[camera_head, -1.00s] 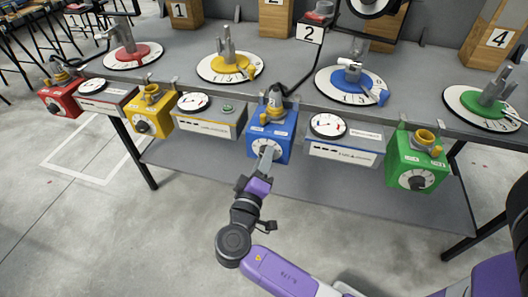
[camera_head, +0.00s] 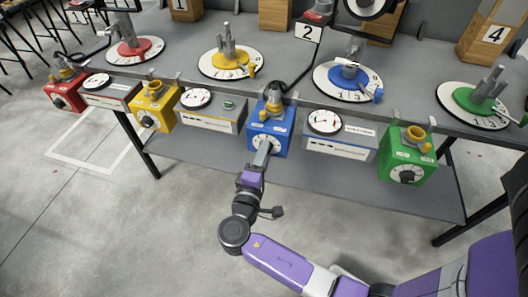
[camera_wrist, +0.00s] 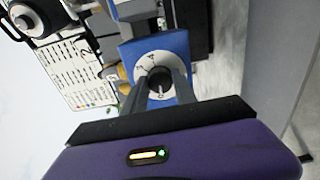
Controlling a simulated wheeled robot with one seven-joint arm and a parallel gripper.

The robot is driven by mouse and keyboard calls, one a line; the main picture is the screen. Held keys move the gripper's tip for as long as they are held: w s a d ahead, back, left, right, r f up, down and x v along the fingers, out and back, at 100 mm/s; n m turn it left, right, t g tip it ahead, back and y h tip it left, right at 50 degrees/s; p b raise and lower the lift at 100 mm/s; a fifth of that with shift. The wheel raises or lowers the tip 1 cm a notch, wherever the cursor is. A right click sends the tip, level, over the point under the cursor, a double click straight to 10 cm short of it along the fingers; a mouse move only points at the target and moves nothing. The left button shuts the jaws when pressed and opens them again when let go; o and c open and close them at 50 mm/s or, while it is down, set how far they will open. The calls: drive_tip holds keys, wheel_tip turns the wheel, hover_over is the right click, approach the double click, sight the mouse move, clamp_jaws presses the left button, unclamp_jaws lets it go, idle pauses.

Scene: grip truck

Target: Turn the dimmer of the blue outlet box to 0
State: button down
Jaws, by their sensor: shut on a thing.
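The blue outlet box (camera_head: 283,141) hangs on the front edge of the table, in the middle of the head view. It also shows in the wrist view (camera_wrist: 178,43), with its white dial plate (camera_wrist: 140,62) and black dimmer knob (camera_wrist: 159,80). My gripper (camera_head: 265,146) reaches up to the box's front face. In the wrist view my gripper's two fingers (camera_wrist: 161,86) stand on either side of the knob and are shut on it. The fingers hide part of the dial plate, and I cannot read the exact setting.
A yellow box (camera_head: 152,108), a red box (camera_head: 66,93) and a green box (camera_head: 406,158) hang along the same edge. White-faced gauge units (camera_head: 340,139) sit between them. The grey table (camera_head: 295,65) bears coloured dials. A lower shelf (camera_head: 330,187) lies below.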

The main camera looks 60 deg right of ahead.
drive_tip(key=c, duration=1)
unclamp_jaws()
drive_tip(key=shift+a, duration=0.1)
drive_tip(key=v, duration=0.7)
drive_tip(key=shift+a, duration=0.25)
drive_tip(key=shift+s, duration=0.1)
